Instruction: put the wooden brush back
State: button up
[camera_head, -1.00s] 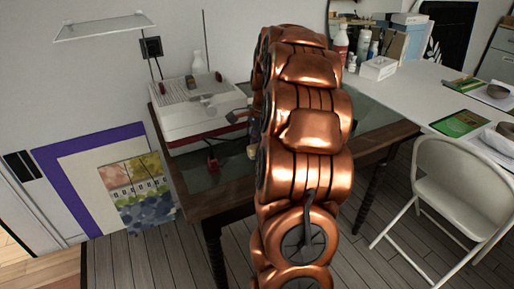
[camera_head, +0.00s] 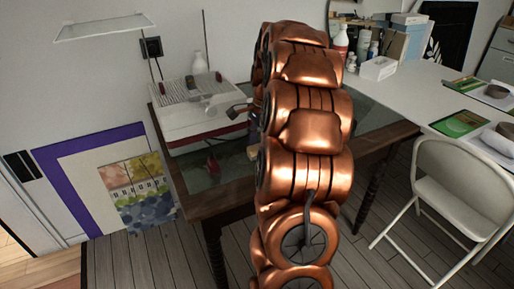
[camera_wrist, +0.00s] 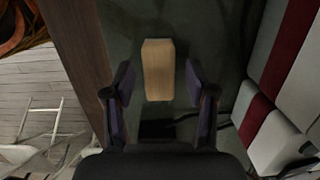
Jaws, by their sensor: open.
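In the wrist view a pale wooden block (camera_wrist: 158,70), apparently the wooden brush, lies on the dark green glass tabletop (camera_wrist: 215,30). No bristles show. My gripper (camera_wrist: 158,82) is open, with one dark finger on each side of the block and visible gaps to both. I cannot tell its height above the glass. In the head view a small wooden piece (camera_head: 253,152) shows at the left edge of my copper arm, which hides most of the gripper and the tabletop behind it.
A white and dark-red box (camera_head: 205,125) stands on the table left of my arm; it also shows at right in the wrist view (camera_wrist: 290,70). The table's wooden edge (camera_wrist: 75,45) runs left of the gripper. A white chair (camera_head: 455,180) stands right.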

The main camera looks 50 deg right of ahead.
notch_tip(320, 180, up, 10)
jog(key=d, duration=0.1)
jog(key=shift+s+d+r+p, duration=0.2)
jog(key=shift+s+r+p, duration=0.1)
jog(key=shift+p, duration=0.15)
jog(key=shift+a, duration=0.1)
jog(key=s+a+f+n+g, duration=0.15)
jog(key=a+n, duration=0.35)
jog(key=a, duration=0.6)
jog(key=s+a+f+n, duration=0.25)
jog(key=a+n, duration=0.35)
jog(key=a, duration=0.5)
jog(key=s+a+f+n+g, duration=0.1)
jog(key=s+a+f+n, duration=0.3)
jog(key=s, duration=0.5)
jog(key=s+a+f+n+h, duration=0.1)
jog(key=s+a+f+n, duration=0.3)
jog(key=s, duration=0.5)
jog(key=a+n, duration=0.2)
jog(key=a, duration=0.1)
jog(key=shift+s+a+f+n+g+h, duration=0.15)
jog(key=shift+a+f+n+g+h, duration=0.15)
jog(key=shift+a+f+n+g, duration=0.1)
